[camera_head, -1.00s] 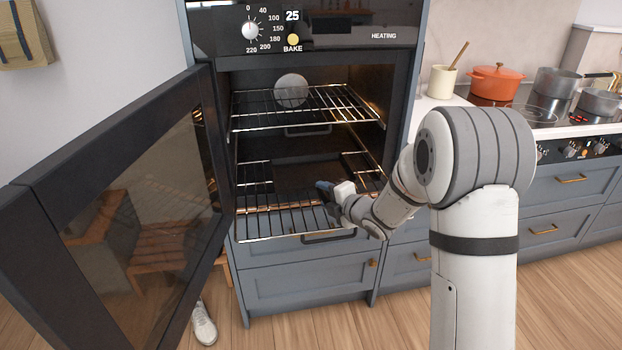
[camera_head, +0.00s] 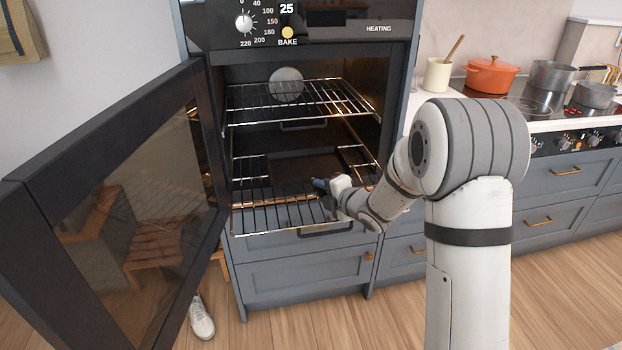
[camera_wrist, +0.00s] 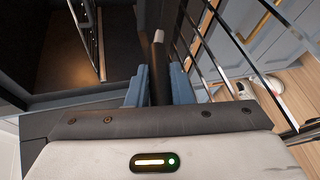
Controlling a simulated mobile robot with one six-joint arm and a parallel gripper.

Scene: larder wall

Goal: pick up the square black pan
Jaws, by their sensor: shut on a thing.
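The square black pan (camera_head: 303,165) lies flat at the lower rack inside the open oven, towards the back of the rack. My gripper (camera_head: 321,185) reaches in from the right at the pan's front edge. In the wrist view my gripper (camera_wrist: 158,88) is shut, its blue fingers on both sides of a black handle (camera_wrist: 157,65) with a silvery tip. The handle appears to be the pan's. My fingers hide part of it, and I cannot tell whether the pan touches the rack.
The lower rack (camera_head: 262,218) is below, with the upper rack (camera_head: 345,98) close above. The open oven door (camera_head: 28,230) stands to the left. The oven's right side wall is near my arm. A red pot (camera_head: 490,75) is on the hob at right.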

